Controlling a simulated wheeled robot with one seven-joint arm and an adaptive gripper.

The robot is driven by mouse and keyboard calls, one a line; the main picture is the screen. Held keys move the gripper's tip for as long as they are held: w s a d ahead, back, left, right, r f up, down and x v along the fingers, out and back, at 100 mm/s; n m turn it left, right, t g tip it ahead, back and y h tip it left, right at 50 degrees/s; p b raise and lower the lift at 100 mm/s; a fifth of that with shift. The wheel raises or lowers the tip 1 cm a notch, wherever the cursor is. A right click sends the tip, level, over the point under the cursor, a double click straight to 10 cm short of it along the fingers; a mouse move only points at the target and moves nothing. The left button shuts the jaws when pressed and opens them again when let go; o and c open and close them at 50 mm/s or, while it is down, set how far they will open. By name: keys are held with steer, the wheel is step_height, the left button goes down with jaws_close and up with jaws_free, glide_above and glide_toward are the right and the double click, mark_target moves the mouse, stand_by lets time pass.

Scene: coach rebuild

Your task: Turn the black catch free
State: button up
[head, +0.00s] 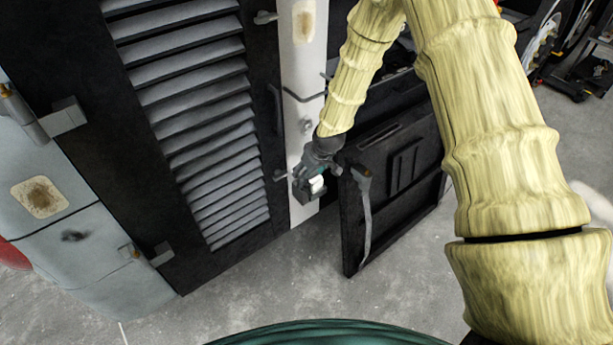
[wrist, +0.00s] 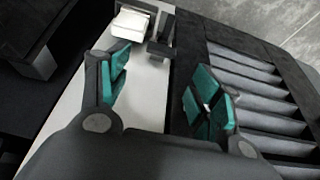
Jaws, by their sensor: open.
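A dark catch (head: 281,175) sits low on the seam between the black louvred door (head: 258,120) and the pale pillar (head: 301,130). In the wrist view a dark block (wrist: 162,32), which looks like this catch, stands at the pillar's edge beyond the fingertips. My gripper (head: 311,182) is just right of the catch in the head view, in front of the pillar. In the wrist view its teal-padded fingers (wrist: 163,88) are spread and empty, with pillar and door edge showing between them. They appear apart from the catch; the exact gap is hard to tell.
Another catch (head: 265,17) is higher on the same seam. A black open panel (head: 395,180) with a grey strap stands close right of my gripper. A small white block (wrist: 130,23) is beside the catch. The grey floor (head: 290,285) in front is clear.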

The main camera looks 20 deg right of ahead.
steer(key=shift+v, duration=2.15)
steer(key=shift+s+f, duration=0.1)
